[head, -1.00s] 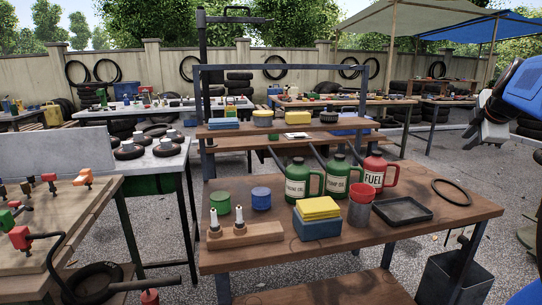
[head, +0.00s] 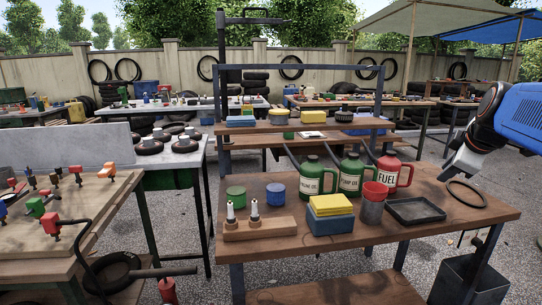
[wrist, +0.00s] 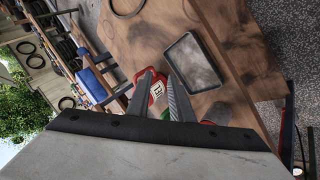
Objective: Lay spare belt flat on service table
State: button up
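The spare belt (head: 466,194) is a thin dark ring lying flat at the right end of the wooden service table (head: 455,226). In the wrist view the belt (wrist: 127,8) is partly cut off by the top edge. My gripper (head: 450,170) hangs above and just left of the belt in the head view, apart from it. In the wrist view its two fingers (wrist: 161,75) are spread with nothing held between them, and the red fuel can (wrist: 142,92) shows beyond them.
A black tray (head: 416,210) lies left of the belt. Behind and left stand the red fuel can (head: 393,172), green oil cans (head: 350,176), a red cup on a grey cup (head: 373,205) and stacked yellow and blue boxes (head: 331,216). The table's front right is bare.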

jog(key=s+a+f+m+g+y, duration=0.1)
jog(key=s+a+f+m, duration=0.1)
jog(key=s+a+f, duration=0.45)
jog(key=s+a+f+m+g+y, duration=0.1)
jog(key=s+a+f+m, duration=0.2)
jog(key=a, duration=0.6)
jog(key=s+a+f+m, duration=0.2)
jog(key=s+a+f, duration=0.1)
jog(key=s+f, duration=0.2)
jog(key=s+a+f+m+g, duration=0.1)
jog(key=s+a+f+m, duration=0.1)
jog(key=s+f, duration=0.3)
jog(key=shift+s+a+f+y, duration=0.3)
jog(key=shift+s+a+f, duration=0.1)
jog(key=shift+a+f, duration=0.45)
